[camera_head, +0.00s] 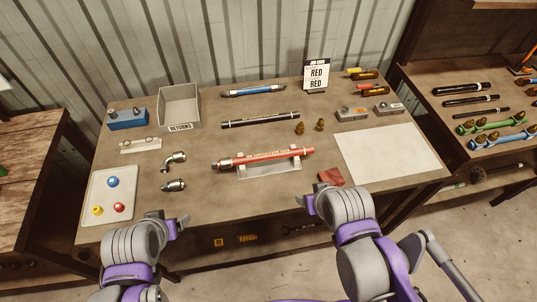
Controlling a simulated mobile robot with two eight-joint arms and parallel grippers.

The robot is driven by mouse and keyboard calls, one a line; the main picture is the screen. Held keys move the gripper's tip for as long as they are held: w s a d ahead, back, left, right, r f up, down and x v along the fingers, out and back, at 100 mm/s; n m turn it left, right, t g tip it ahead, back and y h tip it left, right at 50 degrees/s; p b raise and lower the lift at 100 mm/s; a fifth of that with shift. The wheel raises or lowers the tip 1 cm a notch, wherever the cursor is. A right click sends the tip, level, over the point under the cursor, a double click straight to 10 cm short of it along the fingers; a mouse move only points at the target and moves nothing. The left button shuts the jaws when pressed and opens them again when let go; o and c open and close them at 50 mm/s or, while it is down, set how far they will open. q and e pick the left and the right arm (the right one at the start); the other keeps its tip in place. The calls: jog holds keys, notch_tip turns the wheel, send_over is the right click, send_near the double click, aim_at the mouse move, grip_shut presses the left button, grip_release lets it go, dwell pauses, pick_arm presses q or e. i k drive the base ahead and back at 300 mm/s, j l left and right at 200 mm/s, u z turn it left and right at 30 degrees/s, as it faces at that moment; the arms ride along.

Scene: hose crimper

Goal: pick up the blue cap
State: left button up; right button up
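The blue cap (112,182) sits on a white mat (124,206) at the front left of the workbench. A yellow cap (97,210) and a red cap (118,207) sit on the same mat, nearer the front edge. My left gripper (169,217) is at the bench's front edge, right of the mat and apart from the blue cap. Its fingers look spread and nothing shows between them. My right gripper (311,194) is at the front edge near a dark red cloth (331,177). It looks open and empty, though its arm hides part of it.
A red hose (262,157) rests on a clear stand at the centre. A grey RETURNS bin (180,107) and a blue block (127,119) stand behind. A white sheet (391,154) covers the right side.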

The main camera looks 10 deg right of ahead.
aim_at(112, 181)
jog(key=u, duration=1.3)
jog(key=k+l+z, duration=0.15)
jog(key=l+z, duration=0.15)
jog(key=z, duration=0.15)
jog(key=l+z, duration=0.4)
jog(key=k+l+z, duration=0.1)
jog(key=l+z, duration=0.15)
jog(key=z, duration=0.2)
jog(key=u, duration=1.7)
jog(key=i+j+z, duration=0.1)
jog(key=j, duration=0.2)
jog(key=i+j+z, duration=0.2)
jog(key=j, duration=0.4)
jog(key=i, duration=0.1)
